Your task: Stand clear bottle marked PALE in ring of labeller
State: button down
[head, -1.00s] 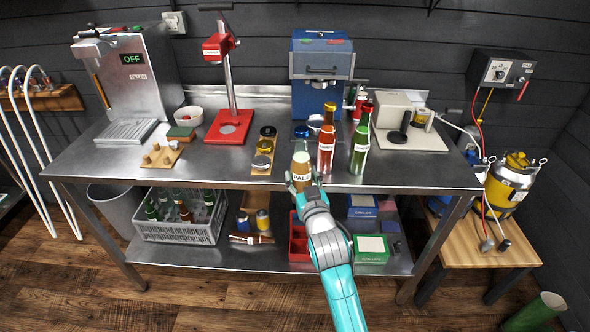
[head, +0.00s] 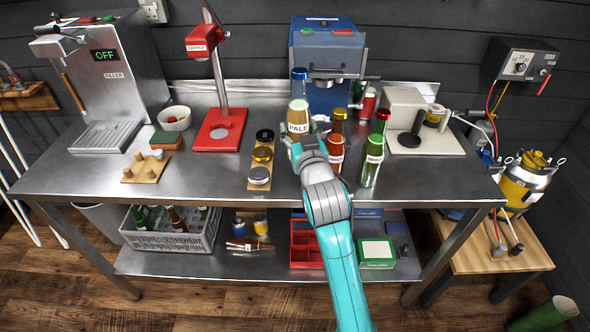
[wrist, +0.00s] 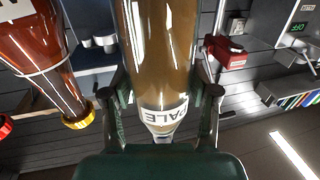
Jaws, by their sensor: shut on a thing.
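The clear bottle marked PALE (head: 299,108), with amber-brown liquid and a blue cap, is held roughly upright in my gripper (head: 302,138), in front of the blue machine. In the wrist view the bottle (wrist: 160,55) lies between the two fingers of my gripper (wrist: 165,95), its PALE label partly in sight. The bottle's base is hidden behind my gripper in the head view. A beige machine (head: 402,100) with a black post and a yellow roll stands at the right back of the bench; it looks like the labeller. I cannot make out its ring.
The blue machine (head: 328,62) stands behind.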

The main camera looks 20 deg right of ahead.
jog(key=shift+w+f, duration=0.15)
jog(key=shift+f, duration=4.9)
jog(key=shift+c, duration=1.4)
grip_release()
jog(key=s+a, duration=0.1)
jog(key=s, duration=1.1)
